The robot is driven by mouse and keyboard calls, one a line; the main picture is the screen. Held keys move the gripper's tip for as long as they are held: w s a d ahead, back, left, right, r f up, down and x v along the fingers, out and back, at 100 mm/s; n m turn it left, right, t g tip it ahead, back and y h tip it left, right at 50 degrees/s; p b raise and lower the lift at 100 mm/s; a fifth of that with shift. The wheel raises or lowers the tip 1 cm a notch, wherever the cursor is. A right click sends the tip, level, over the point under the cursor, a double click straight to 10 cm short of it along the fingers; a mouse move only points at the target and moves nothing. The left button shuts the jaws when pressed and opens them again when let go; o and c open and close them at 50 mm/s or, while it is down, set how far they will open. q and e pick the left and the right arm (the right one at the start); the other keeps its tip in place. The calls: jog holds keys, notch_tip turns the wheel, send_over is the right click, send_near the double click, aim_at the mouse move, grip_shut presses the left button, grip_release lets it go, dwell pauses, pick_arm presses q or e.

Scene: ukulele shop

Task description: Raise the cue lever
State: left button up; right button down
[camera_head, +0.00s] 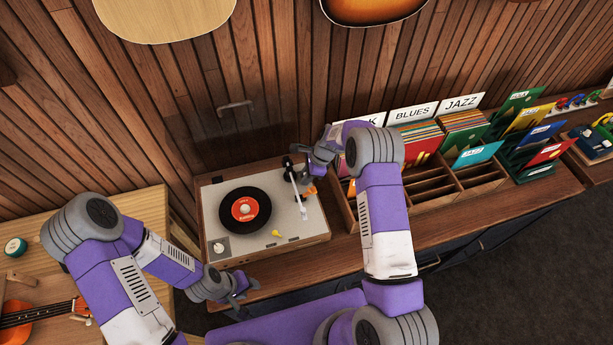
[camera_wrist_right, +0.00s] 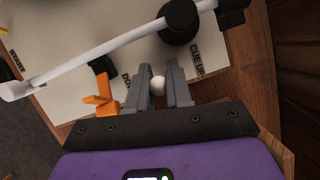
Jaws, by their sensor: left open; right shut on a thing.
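The record player (camera_head: 225,268) sits on the wooden counter with a black record (camera_head: 240,235) with a red label on it. In the right wrist view, the white round knob of the cue lever (camera_wrist_right: 158,86) sits between the fingers of my right gripper (camera_wrist_right: 157,80), which is shut on it. The "CUE UP" label (camera_wrist_right: 196,60) is just right of the fingers. The white tonearm (camera_wrist_right: 100,50) runs past the fingertips. In the head view my right gripper (camera_head: 308,160) is at the player's back right corner. My left gripper (camera_head: 242,287) is open and empty at the player's front edge.
An orange piece (camera_wrist_right: 102,97) stands close to the left of my right fingers. A record rack (camera_head: 436,215) is right of the player. A small yellow piece (camera_head: 277,233) is on the deck. An orange ukulele (camera_head: 40,314) lies on the left bench.

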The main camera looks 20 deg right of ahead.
jog(key=shift+w+g, duration=0.15)
jog(key=shift+g, duration=0.25)
jog(key=c, duration=1.1)
grip_release()
jog(key=shift+c, duration=0.2)
jog(key=v, duration=0.7)
jog(key=shift+r, duration=0.3)
jog(key=shift+d, duration=0.1)
